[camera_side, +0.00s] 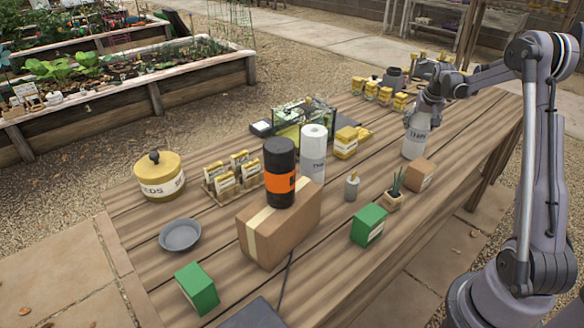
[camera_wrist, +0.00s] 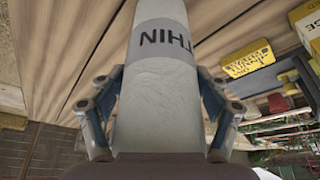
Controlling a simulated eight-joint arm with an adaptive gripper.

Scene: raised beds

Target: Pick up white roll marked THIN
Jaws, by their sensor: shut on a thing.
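The white roll marked THIN (camera_side: 416,143) stands upright at the right side of the wooden table in the side view. It fills the middle of the wrist view (camera_wrist: 160,85), with a grey band reading THIN upside down. My gripper (camera_side: 423,112) is at the roll's upper part, its fingers shut on both sides of it. In the wrist view my gripper (camera_wrist: 160,115) has one finger on each side of the roll. I cannot tell whether the roll's base touches the table.
Another white roll (camera_side: 313,150) stands mid-table beside a black and orange cylinder (camera_side: 280,170) on a brown carton (camera_side: 275,232). A green box (camera_side: 369,224) and small plant pot (camera_side: 394,199) are nearer the front.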

